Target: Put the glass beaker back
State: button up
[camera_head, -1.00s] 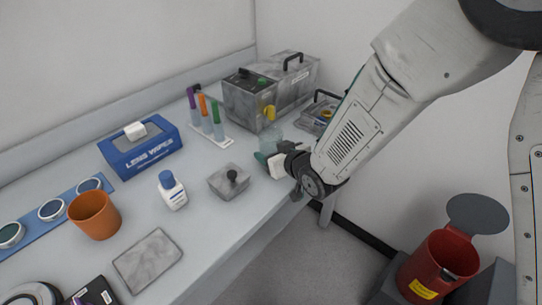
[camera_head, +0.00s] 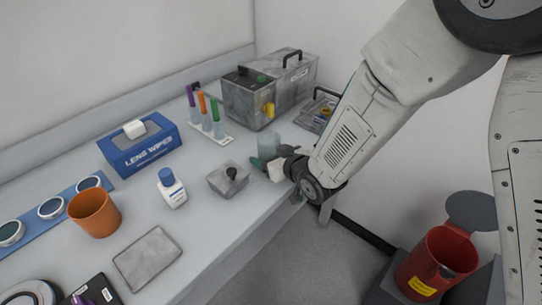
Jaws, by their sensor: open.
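The glass beaker (camera_head: 267,145) is a clear, faintly bluish vessel standing at the right part of the bench, in front of the grey instrument box. My gripper (camera_head: 258,162) is low over the bench at the beaker's near side, and it is open. A dark green fingertip shows just below the beaker. The beaker's lower part is hidden behind the gripper, so I cannot tell whether the fingers touch it.
A grey block with a black knob (camera_head: 228,179) sits left of my gripper. Behind stand a tube rack (camera_head: 210,131) and a grey instrument box (camera_head: 249,98). An open grey case (camera_head: 318,110) lies to the right. A red bin (camera_head: 437,264) stands on the floor.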

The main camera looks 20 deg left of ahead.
jog(key=v, duration=1.2)
jog(key=w+d+r+m+h, duration=0.2)
jog(key=d+r+h, duration=0.2)
jog(key=d, duration=0.5)
jog(key=w+d+r+m+h, duration=0.1)
jog(key=d+r+m+h, duration=0.25)
jog(key=d, duration=0.65)
jog(key=s+d+r+m+g+h, duration=0.3)
jog(key=s+d+r, duration=0.2)
jog(key=s+d, duration=0.55)
jog(key=s+d+r+m+g, duration=0.1)
jog(key=s+d+r+g, duration=0.1)
jog(key=s, duration=0.4)
jog(key=s+d+r+m+g, duration=0.1)
jog(key=s+d+r, duration=0.1)
jog(key=s+d, duration=0.2)
jog(key=shift+s+d+g, duration=0.25)
jog(key=shift+s+g, duration=0.15)
jog(key=shift+s, duration=0.55)
jog(key=shift+r, duration=0.1)
